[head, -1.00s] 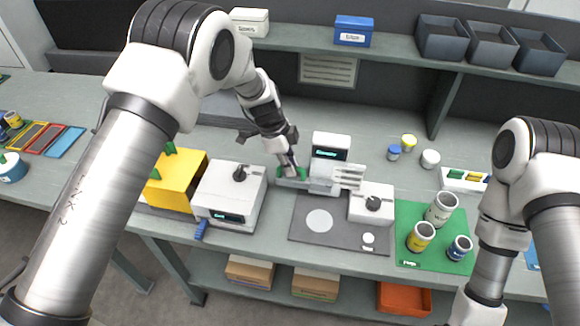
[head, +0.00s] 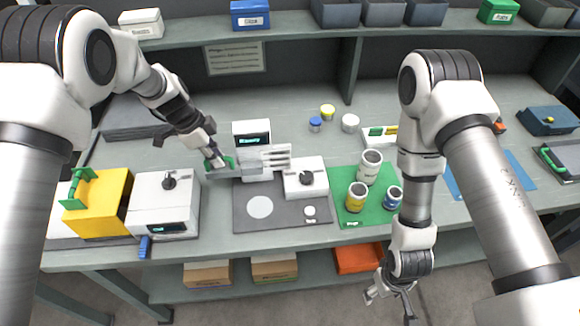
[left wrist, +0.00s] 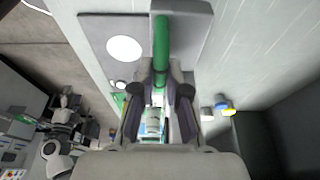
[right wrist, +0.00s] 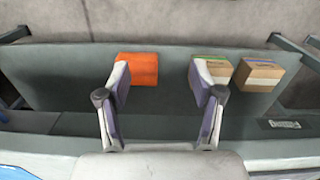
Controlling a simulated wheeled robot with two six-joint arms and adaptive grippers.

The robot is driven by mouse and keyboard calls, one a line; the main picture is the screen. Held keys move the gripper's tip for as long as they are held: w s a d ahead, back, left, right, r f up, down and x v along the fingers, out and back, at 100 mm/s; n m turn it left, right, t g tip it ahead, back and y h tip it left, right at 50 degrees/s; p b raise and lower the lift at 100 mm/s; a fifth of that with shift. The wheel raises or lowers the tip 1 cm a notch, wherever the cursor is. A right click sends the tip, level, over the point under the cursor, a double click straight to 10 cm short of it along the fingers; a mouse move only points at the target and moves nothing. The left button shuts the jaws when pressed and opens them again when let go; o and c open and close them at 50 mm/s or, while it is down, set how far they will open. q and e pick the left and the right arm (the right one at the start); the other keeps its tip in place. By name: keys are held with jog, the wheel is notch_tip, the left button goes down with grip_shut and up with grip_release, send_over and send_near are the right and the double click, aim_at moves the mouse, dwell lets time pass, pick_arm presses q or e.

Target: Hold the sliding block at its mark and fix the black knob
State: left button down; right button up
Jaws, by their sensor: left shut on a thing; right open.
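My left gripper (head: 216,161) is shut on the green handle (left wrist: 161,42) of the sliding block (head: 250,171), beside a small white unit with a dark display (head: 251,133). Pale parallel bars reach right from the block. A black knob (head: 306,177) sits on a white box (head: 318,190) just right of the bars. Another black knob (head: 169,182) is on a white machine (head: 150,207) to the left. I cannot make out the block's mark. My right gripper (head: 390,292) is open and empty, low in front of the bench; its fingers also show in the right wrist view (right wrist: 160,95).
A dark grey plate (head: 283,217) with a pale disc lies in front. Several cans stand on a green mat (head: 376,212) to the right. A yellow block (head: 100,205) with a green handle is at left. An orange bin (right wrist: 137,69) and cardboard boxes sit on the lower shelf.

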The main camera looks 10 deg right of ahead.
jog(key=w+r+n, duration=0.1)
jog(key=w+r, duration=0.1)
jog(key=w, duration=0.2)
jog(key=w+a+r+n, duration=0.1)
jog(key=w+r+n, duration=0.1)
jog(key=w, duration=0.3)
jog(key=w+r+n, duration=0.2)
jog(key=w, duration=0.2)
jog(key=shift+w+a+r+g, duration=0.15)
jog(key=shift+a+r+g, duration=0.05)
jog(key=shift+g, duration=0.2)
notch_tip(320, 180, up, 16)
jog(key=n+t, duration=0.1)
jog(key=n, duration=0.4)
send_over(306, 175)
notch_tip(306, 175, down, 12)
jog(key=shift+r, duration=0.1)
jog(key=c, duration=1.1)
